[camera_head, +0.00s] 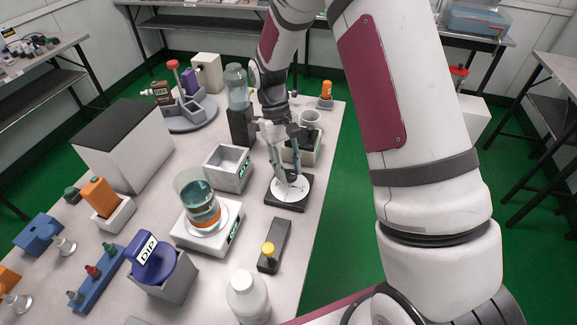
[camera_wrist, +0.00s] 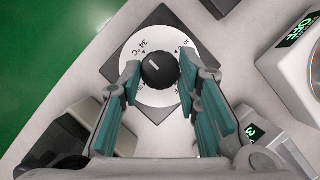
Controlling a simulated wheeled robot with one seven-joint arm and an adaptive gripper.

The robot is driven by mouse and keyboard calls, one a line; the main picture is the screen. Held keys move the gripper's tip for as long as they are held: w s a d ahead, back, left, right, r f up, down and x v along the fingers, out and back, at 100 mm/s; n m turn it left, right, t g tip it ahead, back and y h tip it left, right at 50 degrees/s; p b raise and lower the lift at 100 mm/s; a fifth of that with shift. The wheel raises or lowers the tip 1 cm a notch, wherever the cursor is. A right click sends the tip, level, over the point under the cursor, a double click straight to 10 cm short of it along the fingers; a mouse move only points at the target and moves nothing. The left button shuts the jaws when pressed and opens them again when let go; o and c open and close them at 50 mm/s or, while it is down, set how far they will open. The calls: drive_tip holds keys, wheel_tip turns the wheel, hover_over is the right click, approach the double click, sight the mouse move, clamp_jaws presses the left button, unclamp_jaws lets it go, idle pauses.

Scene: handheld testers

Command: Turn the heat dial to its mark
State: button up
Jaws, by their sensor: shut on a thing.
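The heat dial is a black round knob (camera_wrist: 161,70) on a white round scale (camera_wrist: 150,96), set on a dark square plate (camera_head: 276,196). In the wrist view the scale reads "34 °C" at upper left with small dark marks on its rim. A light pointer line on the knob points roughly up. My gripper (camera_wrist: 160,66) comes down over the dial, its teal fingers on opposite sides of the knob and shut on it. In the head view my gripper (camera_head: 291,179) hides most of the knob.
A hot plate (camera_head: 184,236) with a beaker of teal liquid (camera_head: 201,205) stands left of the dial. A grey open box (camera_head: 212,170) is behind it. A dark block with a yellow knob (camera_head: 268,249) lies in front. The table's right edge is close.

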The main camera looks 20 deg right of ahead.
idle(0.3)
drive_tip(key=o, duration=1.1)
drive_tip(key=v, duration=1.2)
drive_tip(key=shift+a, duration=0.1)
